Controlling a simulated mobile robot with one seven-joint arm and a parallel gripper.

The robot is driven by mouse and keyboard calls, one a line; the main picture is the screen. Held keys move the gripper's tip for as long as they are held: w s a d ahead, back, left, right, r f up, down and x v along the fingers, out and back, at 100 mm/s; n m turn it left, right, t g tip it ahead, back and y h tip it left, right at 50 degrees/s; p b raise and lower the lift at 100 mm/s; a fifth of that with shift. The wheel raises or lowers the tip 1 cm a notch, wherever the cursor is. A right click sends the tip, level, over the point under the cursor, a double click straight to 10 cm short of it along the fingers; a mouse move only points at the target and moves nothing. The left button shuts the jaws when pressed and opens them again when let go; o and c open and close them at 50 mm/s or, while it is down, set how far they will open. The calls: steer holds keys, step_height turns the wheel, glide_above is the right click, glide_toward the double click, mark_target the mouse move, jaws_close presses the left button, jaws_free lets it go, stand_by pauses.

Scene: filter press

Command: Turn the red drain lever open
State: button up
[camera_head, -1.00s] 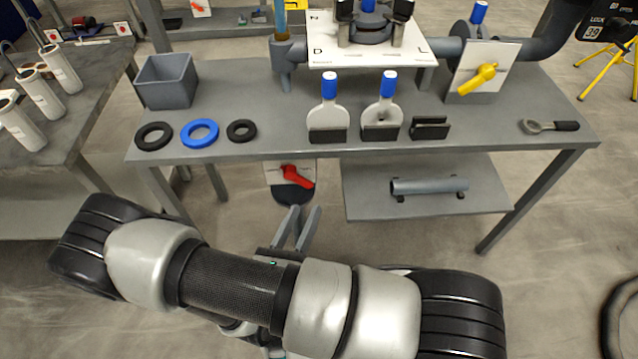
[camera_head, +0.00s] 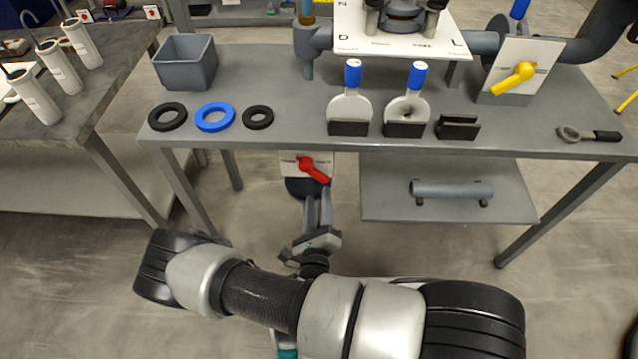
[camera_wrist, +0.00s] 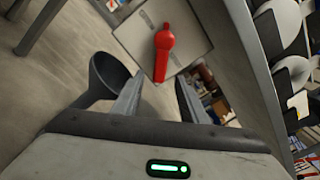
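The red drain lever (camera_head: 313,170) sits on a white plate (camera_head: 290,164) below the front edge of the table. In the head view it slants down to the right. The wrist view shows the lever (camera_wrist: 163,50) ahead of my gripper, its handle end pointing down toward the fingers. My gripper (camera_head: 318,198) is just below the lever in the head view. In the wrist view its two fingers (camera_wrist: 160,97) stand apart with nothing between them, so it is open. The lever's tip appears just beyond the fingertips; I cannot tell any contact.
A dark round funnel or bowl (camera_wrist: 110,75) hangs beside the left finger. The grey table (camera_head: 270,85) overhangs the lever. A lower shelf (camera_head: 385,205) with a grey tube (camera_head: 452,189) lies to the right. A yellow lever (camera_head: 514,78) is above the table.

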mark_target(319, 179)
steer(key=w, duration=0.6)
steer(key=shift+w+d+b, duration=0.15)
steer(key=shift+w+b, duration=0.2)
steer(key=shift+b, duration=0.05)
jaws_close()
